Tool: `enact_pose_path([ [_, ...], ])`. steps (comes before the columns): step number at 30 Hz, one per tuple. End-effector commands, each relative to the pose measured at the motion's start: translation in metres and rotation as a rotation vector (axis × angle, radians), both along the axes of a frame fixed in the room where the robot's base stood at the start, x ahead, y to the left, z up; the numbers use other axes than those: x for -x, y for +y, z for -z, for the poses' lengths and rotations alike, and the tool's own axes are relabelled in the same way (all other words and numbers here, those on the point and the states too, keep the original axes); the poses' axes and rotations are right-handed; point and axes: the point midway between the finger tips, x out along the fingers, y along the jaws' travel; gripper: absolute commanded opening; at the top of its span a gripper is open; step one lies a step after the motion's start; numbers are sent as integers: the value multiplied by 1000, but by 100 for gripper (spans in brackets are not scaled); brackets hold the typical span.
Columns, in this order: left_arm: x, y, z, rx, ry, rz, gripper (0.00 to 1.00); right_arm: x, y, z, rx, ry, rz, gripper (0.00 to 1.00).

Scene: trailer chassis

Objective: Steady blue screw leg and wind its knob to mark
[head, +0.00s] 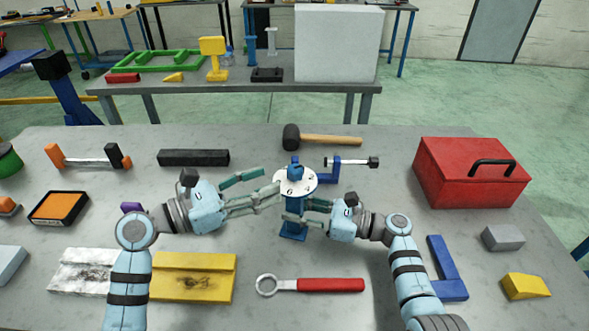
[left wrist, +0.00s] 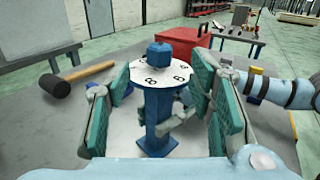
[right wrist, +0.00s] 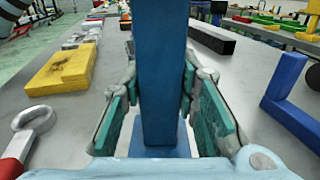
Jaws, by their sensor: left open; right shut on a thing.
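The blue screw leg (head: 294,216) stands upright on the grey table, with a square foot under it. A white numbered dial (head: 295,182) sits near its top, and the blue knob (head: 294,169) rises above the dial. In the left wrist view the knob (left wrist: 160,55) and dial (left wrist: 165,75) are ahead, between the open fingers. My left gripper (head: 268,191) is open to the left of the dial, apart from the knob. My right gripper (head: 302,213) is shut on the leg's post below the dial; the post (right wrist: 160,70) fills the middle of the right wrist view.
A black-headed mallet (head: 320,138) and a blue clamp (head: 340,168) lie behind the leg. A red-handled ring wrench (head: 315,285) lies in front. A red toolbox (head: 470,172) stands right, a blue angle bracket (head: 446,268) nearer. A yellow plate (head: 195,276) lies front left.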

Motion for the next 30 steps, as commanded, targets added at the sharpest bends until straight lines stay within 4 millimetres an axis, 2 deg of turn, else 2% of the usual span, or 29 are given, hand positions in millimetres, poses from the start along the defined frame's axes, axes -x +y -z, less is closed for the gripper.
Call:
enact_pose_path([
  [3,-16,-29,-2,8,0,3,49,0,0,0,0,0,0,0],
  [9,-36,-61,-1,6,2,1,49,0,0,0,0,0,0,0],
  [19,-40,-68,-1,4,1,0,47,0,0,0,0,0,0,0],
  [27,-40,-67,-1,5,1,0,4,0,0,0,0,0,0,0],
  [28,-40,-67,-1,5,1,0,0,0,0,0,0,0,0,0],
  [30,-40,-67,-1,5,1,0,0,0,0,0,0,0,0,0],
])
